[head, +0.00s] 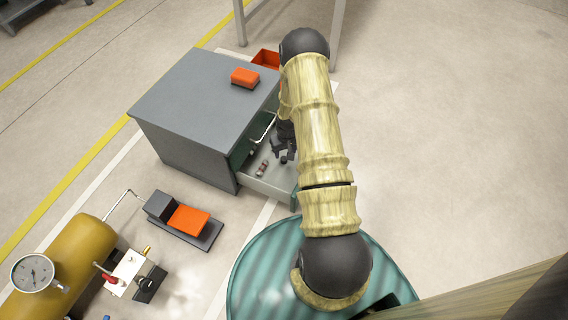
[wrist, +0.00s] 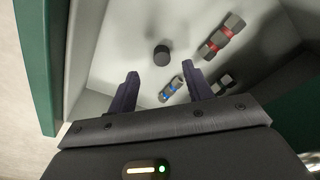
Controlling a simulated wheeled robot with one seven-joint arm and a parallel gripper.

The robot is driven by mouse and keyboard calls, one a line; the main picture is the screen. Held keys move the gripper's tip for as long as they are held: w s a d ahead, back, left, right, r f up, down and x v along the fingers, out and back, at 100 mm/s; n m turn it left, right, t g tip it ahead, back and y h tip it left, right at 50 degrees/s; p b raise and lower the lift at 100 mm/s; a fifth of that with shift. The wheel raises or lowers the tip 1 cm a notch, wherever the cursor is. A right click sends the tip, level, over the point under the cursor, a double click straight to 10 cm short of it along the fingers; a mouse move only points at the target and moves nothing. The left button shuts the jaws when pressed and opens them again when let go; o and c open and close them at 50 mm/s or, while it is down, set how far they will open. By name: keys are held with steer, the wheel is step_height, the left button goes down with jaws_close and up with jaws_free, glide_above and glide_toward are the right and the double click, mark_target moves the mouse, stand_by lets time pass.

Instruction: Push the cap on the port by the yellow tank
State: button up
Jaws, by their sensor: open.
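The black cap (wrist: 161,55) is a short dark cylinder lying on the floor of the open drawer (head: 270,183). My gripper (wrist: 160,72) is open and empty above the drawer, with the cap just beyond and between its fingertips in the wrist view. In the head view my gripper (head: 283,150) points down at the drawer, partly covered by my arm. The yellow tank (head: 82,250) lies at the lower left, with a round gauge (head: 33,272) at its end. A white block (head: 126,268) with a red handle stands beside it; I cannot make out the port.
A fitting with blue marks (wrist: 170,90), a red-banded fitting (wrist: 222,37) and a dark metal fitting (wrist: 221,84) share the drawer. The grey cabinet (head: 195,100) bears an orange block (head: 245,77). An orange-topped device (head: 188,219) sits on the floor. Floor at right is clear.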

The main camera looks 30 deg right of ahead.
mark_target(284, 158)
steer(key=shift+f, duration=0.15)
steer(key=f+b, duration=0.2)
steer(key=w+f+b, duration=0.1)
steer(key=f+b, duration=0.1)
steer(key=f, duration=0.1)
steer(key=shift+f+b, duration=0.1)
steer(key=shift+b, duration=0.3)
stand_by(0.5)
steer(key=c, duration=1)
